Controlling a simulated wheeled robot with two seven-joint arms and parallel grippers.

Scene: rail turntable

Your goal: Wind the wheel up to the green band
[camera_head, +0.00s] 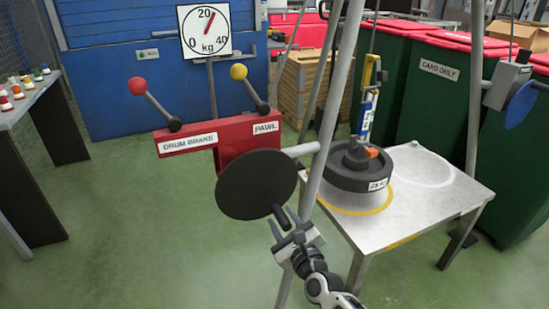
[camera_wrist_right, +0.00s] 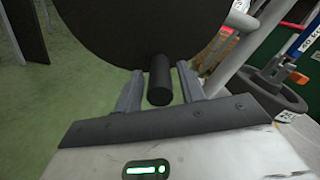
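The wheel is a dark round disc (camera_head: 255,184) on a red box, seen nearly face-on in the head view. A short black handle (camera_wrist_right: 159,80) sticks out from its lower edge. My right gripper (camera_head: 284,220) is at this handle, below the wheel. In the right wrist view its two fingers stand either side of the handle with gaps showing, so it is open. A black weight (camera_head: 345,176) hangs from a yellow and blue hoist piece over a grey table. The dial (camera_head: 204,33) reads kilograms, its red needle near 20. I make out no green band. My left gripper is out of view.
The red box (camera_head: 238,136) carries a red-knobbed lever (camera_head: 138,86) marked DRUM BRAKE and a yellow-knobbed lever (camera_head: 239,72) marked PAWL. Grey poles rise beside the wheel. The grey table (camera_head: 430,205) stands right. Green floor is open at left.

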